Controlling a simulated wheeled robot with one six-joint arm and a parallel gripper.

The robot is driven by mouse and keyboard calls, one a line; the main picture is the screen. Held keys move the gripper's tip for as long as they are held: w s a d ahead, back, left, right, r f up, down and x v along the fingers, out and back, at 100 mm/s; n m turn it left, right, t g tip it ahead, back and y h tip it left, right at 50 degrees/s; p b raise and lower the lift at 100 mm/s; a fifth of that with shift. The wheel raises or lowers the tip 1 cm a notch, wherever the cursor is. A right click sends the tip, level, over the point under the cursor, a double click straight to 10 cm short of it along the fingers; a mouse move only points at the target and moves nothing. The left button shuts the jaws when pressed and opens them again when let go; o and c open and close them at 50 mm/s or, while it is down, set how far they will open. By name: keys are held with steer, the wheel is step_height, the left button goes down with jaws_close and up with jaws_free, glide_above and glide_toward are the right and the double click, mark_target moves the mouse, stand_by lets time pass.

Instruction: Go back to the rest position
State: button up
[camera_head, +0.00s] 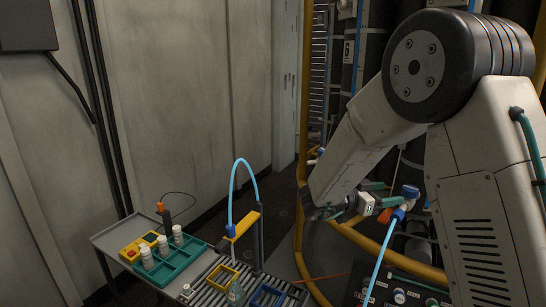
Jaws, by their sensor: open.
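My arm reaches in from the right, with its forearm slanting down to the left and its wrist bent back toward the right. My gripper (382,201) is small in view, open, low in the right half of the picture. A blue-and-white connector (405,197) on a light blue hose (378,266) is just to the right of the gripper. I cannot tell whether the fingers touch it. The gripper is partly hidden by its own wrist.
At lower left, a grey cart (112,234) bears a green tray (181,257) with white bottles and a yellow box (137,247). A roller conveyor (206,293) holds coloured bins. Yellow pipes (301,150) stand behind my arm. A dark panel with knobs (430,292) is at lower right.

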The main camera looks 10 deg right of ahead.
steer(key=w+a+f+n+t+y, duration=0.6)
steer(key=w+a+t+y, duration=0.1)
steer(key=w+a+y, duration=0.15)
steer(key=s+a+r+n+g+y, duration=0.3)
steer(key=s+a+n+y, duration=0.4)
steer(key=s+a+y, duration=0.55)
steer(key=s+d+r+n+g+h, duration=0.1)
steer(key=s+d+r+g, duration=0.1)
steer(key=s, duration=0.8)
steer(key=s+d+r+n+g+h, duration=0.1)
steer(key=s+d+r, duration=0.2)
steer(key=s, duration=0.8)
steer(key=s+d+r+n+g+h, duration=0.1)
steer(key=s+d, duration=0.4)
steer(key=s, duration=0.5)
steer(key=shift+s+d+r+n+g+h, duration=0.15)
steer(key=shift+r+n+g+h, duration=0.2)
steer(key=shift+r+g, duration=0.65)
steer(key=shift+r, duration=0.15)
